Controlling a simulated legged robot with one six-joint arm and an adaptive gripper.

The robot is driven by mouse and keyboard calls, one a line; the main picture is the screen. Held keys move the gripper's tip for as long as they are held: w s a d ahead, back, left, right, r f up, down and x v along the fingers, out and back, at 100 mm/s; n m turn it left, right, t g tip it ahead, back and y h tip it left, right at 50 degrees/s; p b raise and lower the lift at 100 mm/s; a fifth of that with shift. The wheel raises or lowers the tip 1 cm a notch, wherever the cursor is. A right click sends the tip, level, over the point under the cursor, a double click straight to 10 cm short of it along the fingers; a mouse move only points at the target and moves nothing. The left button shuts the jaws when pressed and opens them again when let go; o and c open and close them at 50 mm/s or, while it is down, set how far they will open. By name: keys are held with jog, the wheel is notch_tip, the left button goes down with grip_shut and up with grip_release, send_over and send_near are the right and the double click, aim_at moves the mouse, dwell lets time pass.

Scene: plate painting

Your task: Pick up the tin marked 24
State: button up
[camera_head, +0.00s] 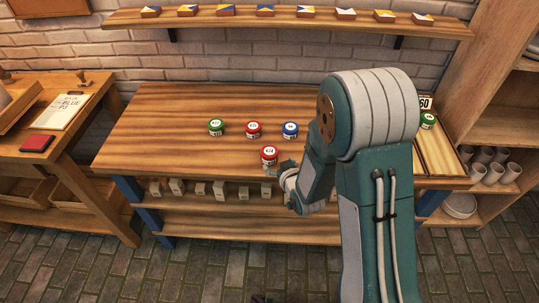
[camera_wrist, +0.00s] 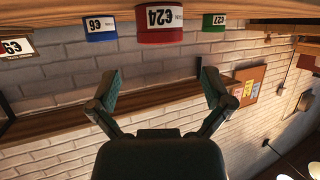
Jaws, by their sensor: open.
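In the head view my gripper (camera_head: 286,170) is just right of and in front of the tin, partly hidden by my arm. I see no contact.
Behind stand a green tin (camera_head: 216,127), another red tin (camera_head: 253,131) and a blue tin (camera_head: 290,130). A green tin (camera_head: 428,121) sits at the right by a card marked 60 (camera_head: 425,102). A shelf (camera_head: 290,195) with small blocks lies below the tabletop. The table's left is clear.

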aim_at(272, 155)
jog(key=x, duration=0.3)
jog(key=shift+s+a, duration=0.15)
jog(key=shift+a, duration=0.2)
jog(key=shift+w+d+f, duration=0.15)
jog(key=shift+w+f, duration=0.05)
jog(key=shift+w, duration=0.35)
jog(key=x, duration=0.3)
jog(key=shift+w+d+f, duration=0.1)
jog(key=shift+w, duration=0.2)
jog(key=shift+w+a+f, duration=0.1)
jog(key=shift+w+a, duration=0.15)
jog(key=shift+a, duration=0.35)
jog(key=shift+d, duration=0.25)
jog(key=c, duration=1)
jog(key=shift+d, duration=0.1)
